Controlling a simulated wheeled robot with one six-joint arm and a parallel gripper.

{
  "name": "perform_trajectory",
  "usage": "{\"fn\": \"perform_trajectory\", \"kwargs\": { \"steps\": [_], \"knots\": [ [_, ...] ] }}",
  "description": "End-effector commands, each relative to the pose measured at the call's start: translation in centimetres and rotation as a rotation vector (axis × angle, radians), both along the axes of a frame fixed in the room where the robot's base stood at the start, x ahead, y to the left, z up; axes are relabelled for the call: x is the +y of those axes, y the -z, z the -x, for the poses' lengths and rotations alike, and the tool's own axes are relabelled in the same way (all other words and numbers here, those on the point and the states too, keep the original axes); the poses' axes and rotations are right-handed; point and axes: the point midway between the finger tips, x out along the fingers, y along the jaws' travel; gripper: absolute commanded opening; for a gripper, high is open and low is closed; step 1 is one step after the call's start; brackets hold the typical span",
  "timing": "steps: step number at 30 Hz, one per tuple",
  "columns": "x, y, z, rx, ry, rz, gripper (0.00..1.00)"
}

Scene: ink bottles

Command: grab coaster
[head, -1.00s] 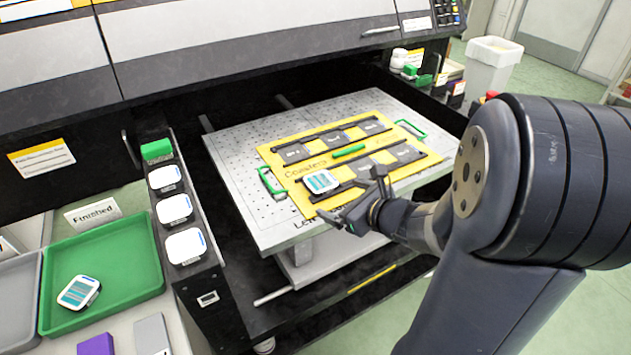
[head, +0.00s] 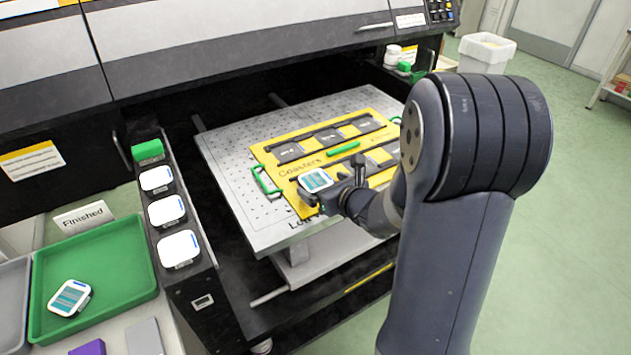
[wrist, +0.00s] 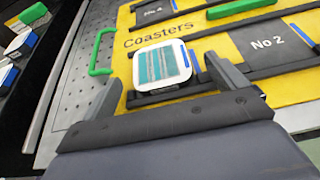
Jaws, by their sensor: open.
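A white coaster (head: 315,180) with teal stripes sits at the front left of the yellow "Coasters" fixture (head: 285,176). It also shows near the middle of the wrist view (wrist: 162,64). My gripper (head: 331,179) is open and low over the fixture's front edge, with the coaster just ahead of it. In the wrist view my gripper (wrist: 168,84) has one finger to the left of the coaster and one to the right. I cannot tell whether either finger touches it. My wrist hides part of the fixture's front right.
A green tray (head: 118,240) at the left, by a "Finished" sign (head: 84,216), holds another striped coaster (head: 70,297). Several white blanks (head: 166,210) stand in a black rack. Green handles (head: 266,182) flank the fixture. The printer body (head: 250,45) overhangs the perforated plate (head: 222,160).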

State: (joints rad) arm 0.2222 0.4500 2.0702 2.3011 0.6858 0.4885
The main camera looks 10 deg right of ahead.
Motion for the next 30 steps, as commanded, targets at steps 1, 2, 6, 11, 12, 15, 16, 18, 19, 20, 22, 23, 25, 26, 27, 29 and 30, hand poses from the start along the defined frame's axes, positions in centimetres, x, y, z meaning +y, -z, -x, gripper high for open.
{"fn": "perform_trajectory", "kwargs": {
  "steps": [1,2,6,11,12,15,16,18,19,20,22,23,25,26,27,29,30],
  "knots": [
    [0.3,0.3,-0.6,0.001,-0.001,-0.001,0.93],
    [0.4,0.4,-0.9,0.001,-0.001,-0.001,0.93],
    [0.6,0.8,-1.8,0.0,0.0,-0.001,0.93],
    [0.6,0.8,-1.9,-0.001,0.0,0.0,0.93],
    [0.6,0.8,-1.9,-0.001,0.0,0.0,0.93],
    [0.6,0.8,-1.9,-0.001,0.0,0.0,0.89],
    [0.6,0.8,-1.9,-0.001,0.0,0.0,0.86],
    [0.6,0.8,-1.9,-0.001,0.0,0.0,0.8],
    [0.6,0.8,-1.9,-0.001,0.0,0.0,0.78],
    [0.6,0.8,-1.9,-0.001,0.0,0.0,0.76],
    [0.6,0.8,-1.9,-0.001,0.0,0.0,0.7],
    [0.6,0.8,-1.9,-0.001,0.0,0.0,0.67],
    [0.6,0.8,-1.9,-0.001,0.0,0.0,0.62],
    [0.6,0.8,-1.9,-0.001,0.0,0.0,0.59],
    [0.6,0.8,-1.9,-0.001,0.0,0.0,0.56],
    [0.6,0.8,-1.9,-0.001,0.0,0.0,0.51],
    [0.6,0.8,-1.9,-0.001,0.0,0.0,0.48]
  ]
}}
